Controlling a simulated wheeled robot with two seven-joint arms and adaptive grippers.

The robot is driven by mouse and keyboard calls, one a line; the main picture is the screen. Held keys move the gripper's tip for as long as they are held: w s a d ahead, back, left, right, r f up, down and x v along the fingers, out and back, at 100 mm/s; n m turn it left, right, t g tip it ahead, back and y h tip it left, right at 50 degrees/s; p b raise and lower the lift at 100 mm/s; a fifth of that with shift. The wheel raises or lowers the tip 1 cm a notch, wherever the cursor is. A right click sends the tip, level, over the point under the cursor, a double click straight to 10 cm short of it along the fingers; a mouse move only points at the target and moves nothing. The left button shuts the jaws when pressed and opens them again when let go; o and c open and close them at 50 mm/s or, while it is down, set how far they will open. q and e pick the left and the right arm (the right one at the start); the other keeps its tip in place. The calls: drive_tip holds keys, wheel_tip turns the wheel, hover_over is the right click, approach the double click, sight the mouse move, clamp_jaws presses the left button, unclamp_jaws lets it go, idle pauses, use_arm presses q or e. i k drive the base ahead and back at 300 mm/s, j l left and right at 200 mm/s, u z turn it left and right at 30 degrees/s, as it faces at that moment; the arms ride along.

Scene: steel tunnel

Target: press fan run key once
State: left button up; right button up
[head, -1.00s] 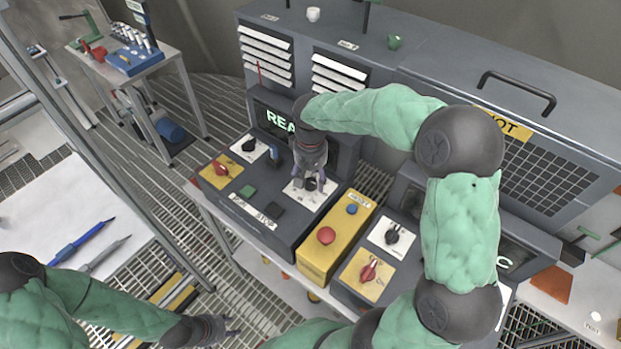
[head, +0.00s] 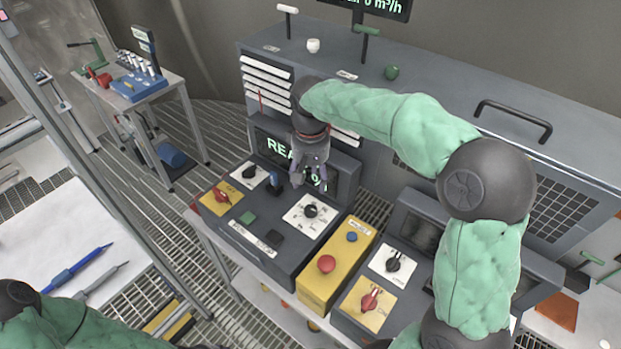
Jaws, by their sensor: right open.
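The control console (head: 285,255) stands in the middle of the head view. Its front has a green square key (head: 247,217) and a dark square key (head: 273,238) side by side. A white label strip (head: 256,238) with RUN and STOP lettering lies in front of them. My right gripper (head: 310,183) is open and empty, fingers down, above the back of the console near the black dial (head: 311,210). It is apart from both keys and partly covers the lit display (head: 279,150). My left arm shows at the lower left; its fingers are out of the picture.
Beside the console are a yellow box (head: 318,285) with a red button (head: 326,264) and a blue button (head: 351,237), then another panel with a red knob (head: 369,299). A yellow plate with a red knob (head: 221,196) is at the left.

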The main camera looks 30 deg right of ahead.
sight(247, 219)
drive_tip(key=k+j, duration=0.8)
drive_tip(key=k, duration=0.05)
